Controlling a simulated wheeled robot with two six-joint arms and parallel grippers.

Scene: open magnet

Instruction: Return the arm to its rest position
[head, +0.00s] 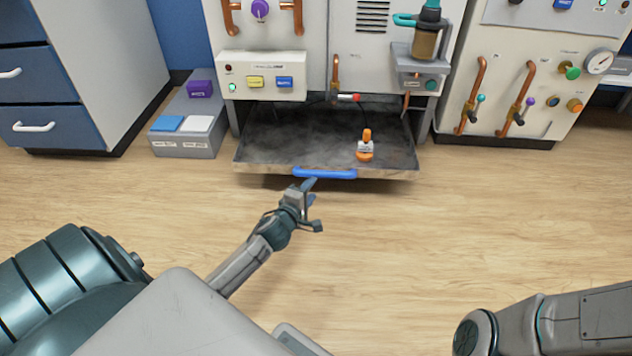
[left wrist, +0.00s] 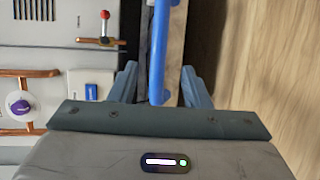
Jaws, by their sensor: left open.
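My left gripper (head: 311,194) is open just in front of the blue handle (head: 324,173) of a low pulled-out drawer (head: 290,150). In the left wrist view the handle (left wrist: 158,50) runs down between the two spread fingers of the left gripper (left wrist: 160,78), with a gap on each side. I cannot tell how deep the handle lies between them. The drawer has a dark, hazy floor, and an orange-and-white object (head: 366,147) stands in it. My right forearm shows at the lower right, but its gripper is out of view.
The machine above the drawer carries a panel with yellow and blue buttons (head: 263,80). A low grey box (head: 188,140) stands left of it, beside a blue-drawered cabinet (head: 40,90). A panel with copper handles (head: 530,90) stands right. The wooden floor (head: 400,240) in front is clear.

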